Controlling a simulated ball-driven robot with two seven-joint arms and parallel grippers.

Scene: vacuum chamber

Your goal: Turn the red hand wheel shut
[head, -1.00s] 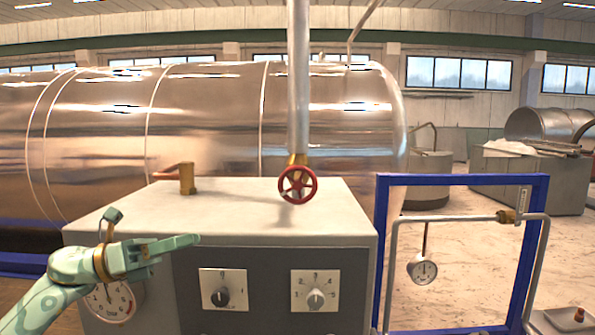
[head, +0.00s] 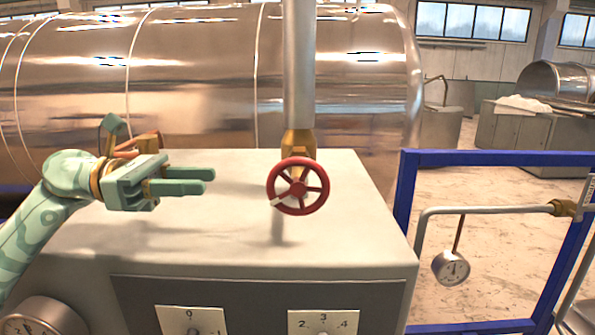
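The red hand wheel (head: 321,190) faces me in the middle of the head view. It is a spoked ring with a pale mark at its lower left rim. It sits on a brass valve (head: 299,143) at the foot of a vertical grey pipe (head: 299,70). My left gripper (head: 212,181) is to the left of the wheel at about its height, fingers pointing right toward it. A clear gap shows between its two fingers, and nothing is between them. It is apart from the wheel. My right gripper is out of view.
A grey cabinet (head: 345,245) with dials on its front stands below the wheel. A large shiny metal cylinder (head: 195,80) fills the background. A blue frame (head: 404,195) with a pipe and hanging gauge (head: 451,267) stands at the right. A brass fitting is partly hidden behind my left gripper.

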